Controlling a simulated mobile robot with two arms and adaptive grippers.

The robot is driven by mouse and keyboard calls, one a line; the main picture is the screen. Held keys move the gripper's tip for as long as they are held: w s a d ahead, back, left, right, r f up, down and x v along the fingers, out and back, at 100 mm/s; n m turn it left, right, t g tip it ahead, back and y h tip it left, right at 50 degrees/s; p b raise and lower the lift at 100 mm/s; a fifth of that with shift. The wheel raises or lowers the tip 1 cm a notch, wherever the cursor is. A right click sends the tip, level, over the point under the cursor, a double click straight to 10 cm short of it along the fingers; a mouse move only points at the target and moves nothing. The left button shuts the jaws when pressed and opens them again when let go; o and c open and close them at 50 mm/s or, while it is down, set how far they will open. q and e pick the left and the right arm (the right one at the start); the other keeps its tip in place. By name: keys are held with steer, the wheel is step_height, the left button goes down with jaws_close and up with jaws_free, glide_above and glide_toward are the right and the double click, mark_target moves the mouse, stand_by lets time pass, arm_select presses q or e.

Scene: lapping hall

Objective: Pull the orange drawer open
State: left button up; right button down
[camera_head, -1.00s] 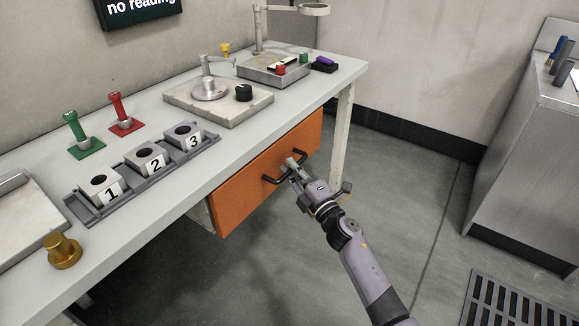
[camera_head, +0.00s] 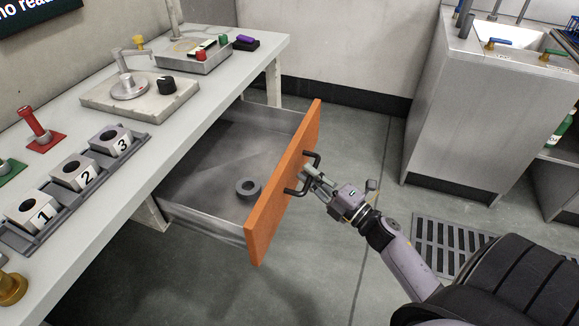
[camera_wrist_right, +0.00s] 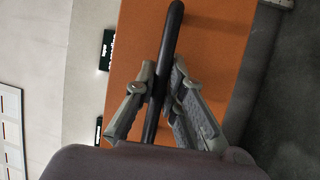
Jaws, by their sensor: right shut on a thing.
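The orange drawer (camera_head: 285,185) stands well out from under the workbench. Its grey metal inside shows, with a dark grey ring (camera_head: 248,188) lying on its floor. A black bar handle (camera_head: 313,158) is on the orange front. My right gripper (camera_head: 310,174) is shut on this handle. In the right wrist view the dark handle (camera_wrist_right: 170,45) runs between the two fingers (camera_wrist_right: 160,95), with the orange front (camera_wrist_right: 215,40) behind it. My left gripper is not in view.
The workbench (camera_head: 200,105) carries a rack of numbered blocks (camera_head: 75,173), a stone plate (camera_head: 140,95) and a metal tray (camera_head: 193,60). A steel sink cabinet (camera_head: 455,110) stands at the right. Between it and the drawer is open floor with a grate (camera_head: 440,245).

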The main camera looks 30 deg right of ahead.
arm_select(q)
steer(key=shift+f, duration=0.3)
arm_select(e)
steer(key=shift+s+d, duration=0.8)
steer(key=shift+s, duration=0.2)
steer(key=c, duration=1.7)
jaws_free()
steer(key=shift+o, duration=0.2)
steer(key=v, duration=1.2)
